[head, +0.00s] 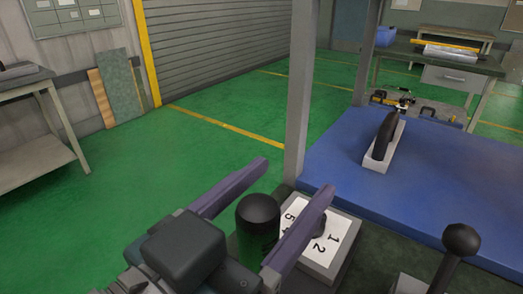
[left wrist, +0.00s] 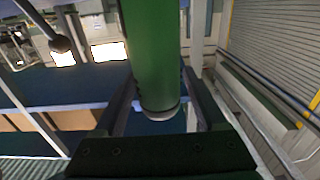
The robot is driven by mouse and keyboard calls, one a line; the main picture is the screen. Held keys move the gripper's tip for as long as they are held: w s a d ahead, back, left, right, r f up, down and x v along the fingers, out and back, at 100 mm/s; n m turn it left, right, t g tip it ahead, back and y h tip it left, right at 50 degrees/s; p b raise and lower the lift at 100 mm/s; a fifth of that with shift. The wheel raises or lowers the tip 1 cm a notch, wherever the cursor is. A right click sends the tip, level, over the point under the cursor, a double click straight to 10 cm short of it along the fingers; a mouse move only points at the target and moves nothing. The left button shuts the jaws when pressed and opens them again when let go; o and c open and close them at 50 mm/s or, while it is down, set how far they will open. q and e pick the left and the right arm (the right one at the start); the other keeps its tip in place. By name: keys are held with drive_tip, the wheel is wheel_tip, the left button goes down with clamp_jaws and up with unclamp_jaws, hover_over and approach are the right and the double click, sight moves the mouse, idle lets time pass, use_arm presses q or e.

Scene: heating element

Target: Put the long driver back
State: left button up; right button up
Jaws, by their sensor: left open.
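A dark green cylinder with a rounded black top (head: 258,222), which looks like the driver's handle, stands between the fingers of my left gripper (head: 295,177). The gripper is open, with one finger on either side of the cylinder. In the left wrist view the green cylinder (left wrist: 155,50) also lies between the two fingers, with a pale rim at its lower end. I cannot tell whether either finger touches it. A grey block with a white plate numbered 1, 2, 4 and 5 (head: 318,240) is just right of it, partly hidden by a finger. The driver's shaft is hidden.
A blue table top (head: 450,180) fills the right side, with a black part in a pale base (head: 384,143) on it. A black ball knob on a stem (head: 461,240) stands at the lower right. A grey post (head: 300,90) rises beside the table. Green floor lies open at left.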

use_arm(q)
drive_tip(key=shift+s+a+r, duration=0.1)
drive_tip(key=shift+s+r, duration=0.05)
drive_tip(key=shift+r, duration=0.05)
use_arm(e)
drive_tip(key=shift+r, duration=0.15)
drive_tip(key=shift+a, duration=0.1)
use_arm(q)
drive_tip(key=v, duration=1.1)
drive_tip(key=shift+s+a, duration=0.2)
drive_tip(key=shift+s, duration=0.05)
